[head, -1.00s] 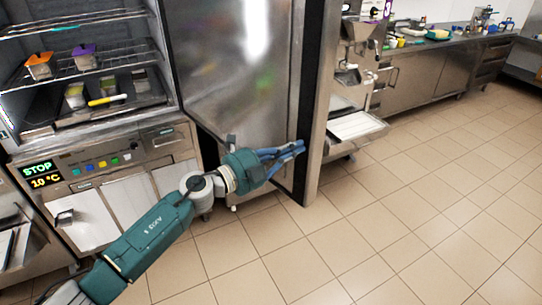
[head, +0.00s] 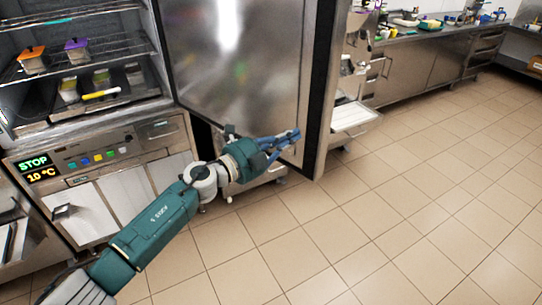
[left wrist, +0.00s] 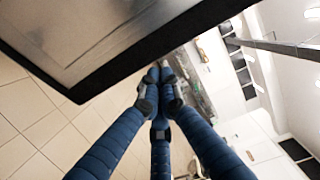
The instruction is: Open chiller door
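The chiller door (head: 235,75) stands wide open in the head view, its shiny steel inner face toward me and a black seal along its edge. The chiller (head: 85,80) is open, with wire shelves inside. My left gripper (head: 290,139) is in front of the lower part of the door, near its free edge. In the left wrist view its blue fingers (left wrist: 160,75) come together at the tips, with nothing seen between them. The door's black-edged corner (left wrist: 80,92) is just beside them; I cannot tell whether they touch. My right gripper is out of view.
Containers with an orange lid (head: 31,58) and a purple lid (head: 76,50) stand on a chiller shelf. A control panel (head: 95,155) reads STOP and 10 °C. A steel counter (head: 420,55) runs along the back right. The tiled floor (head: 400,200) at right is clear.

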